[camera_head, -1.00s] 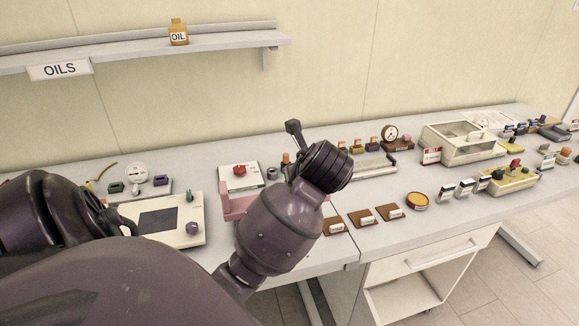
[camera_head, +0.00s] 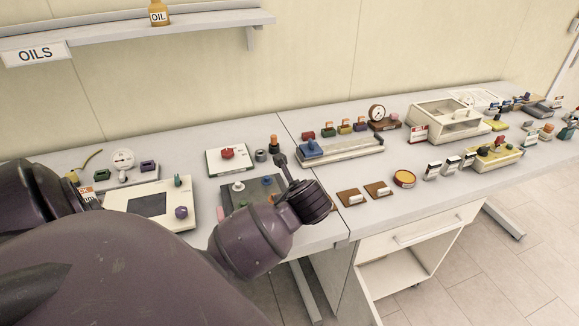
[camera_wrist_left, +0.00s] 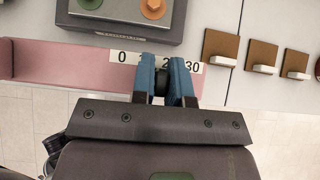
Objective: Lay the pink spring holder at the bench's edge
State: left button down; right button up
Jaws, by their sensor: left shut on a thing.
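The pink spring holder (camera_wrist_left: 70,66) is a long pink piece with a white number scale at its right part in the left wrist view. It lies along the bench's (camera_wrist_left: 218,95) front edge, below a dark grey box (camera_wrist_left: 120,18). My left gripper (camera_wrist_left: 164,72) has its blue fingers shut at the scale, with a dark part between them, holding the holder. I cannot tell whether the holder touches the bench top. In the head view my left wrist hides the fingers and nearly all of the holder. My right gripper is not in view.
Brown boards with white tags (camera_head: 352,198) lie just right of the gripper. A cream panel (camera_head: 150,205) stands to its left and a white board with a red knob (camera_head: 228,158) behind. Floor shows beyond the front edge.

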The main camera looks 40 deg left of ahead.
pick_arm(q)
jog(key=shift+f, duration=3.1)
jog(key=shift+f, duration=0.15)
jog(key=c, duration=1.1)
grip_release()
